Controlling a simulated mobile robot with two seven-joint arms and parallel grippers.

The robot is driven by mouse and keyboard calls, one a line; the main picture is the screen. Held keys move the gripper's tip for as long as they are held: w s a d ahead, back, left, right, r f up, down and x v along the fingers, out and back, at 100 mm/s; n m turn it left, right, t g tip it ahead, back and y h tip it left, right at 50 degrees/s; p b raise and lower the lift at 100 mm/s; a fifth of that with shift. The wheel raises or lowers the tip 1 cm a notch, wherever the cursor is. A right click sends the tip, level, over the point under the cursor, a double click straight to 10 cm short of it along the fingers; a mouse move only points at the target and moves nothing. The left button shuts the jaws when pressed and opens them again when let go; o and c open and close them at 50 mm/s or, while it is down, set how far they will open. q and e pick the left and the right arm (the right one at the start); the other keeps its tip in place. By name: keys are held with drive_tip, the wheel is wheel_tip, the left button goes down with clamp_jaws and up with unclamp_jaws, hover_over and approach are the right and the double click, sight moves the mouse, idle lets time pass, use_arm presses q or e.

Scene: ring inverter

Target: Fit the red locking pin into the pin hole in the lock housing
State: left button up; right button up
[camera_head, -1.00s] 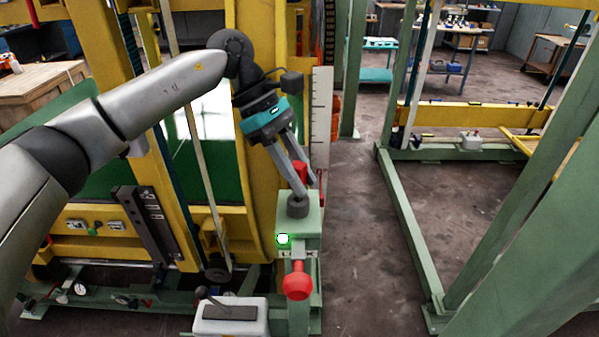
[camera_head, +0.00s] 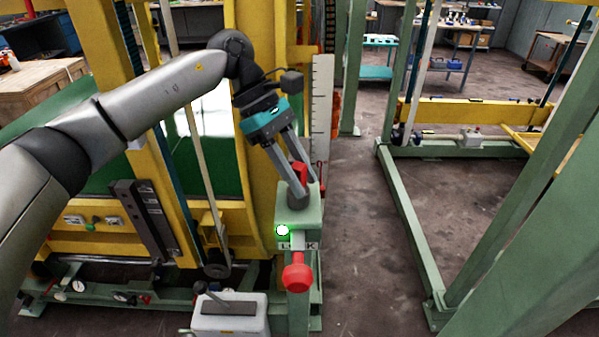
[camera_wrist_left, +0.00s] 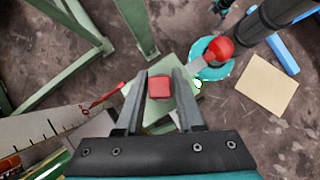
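The red locking pin (camera_head: 302,173) stands upright at the dark collar on top of the green lock housing (camera_head: 313,210). Its square red head shows between the fingertips in the left wrist view (camera_wrist_left: 159,87). My left gripper (camera_head: 299,180) reaches down from the upper left, with one finger on each side of the head, and appears shut on it. The pin's lower part and the pin hole are hidden by the fingers and collar. A green light (camera_head: 282,230) glows on the housing front, beside a LOCK label (camera_head: 297,246).
A red knob (camera_head: 297,277) sticks out below the label. A grey box with a lever (camera_head: 230,316) stands left of it. The yellow ring frame (camera_head: 258,190) and a white scale (camera_head: 321,110) are close to my arm. Open floor (camera_head: 370,250) lies to the right.

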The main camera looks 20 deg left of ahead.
use_arm(q)
drive_tip(key=o, duration=0.4)
drive_tip(key=shift+c, duration=0.2)
drive_tip(key=v, duration=1.5)
drive_tip(key=shift+b, duration=0.3)
drive_tip(key=shift+a, duration=0.1)
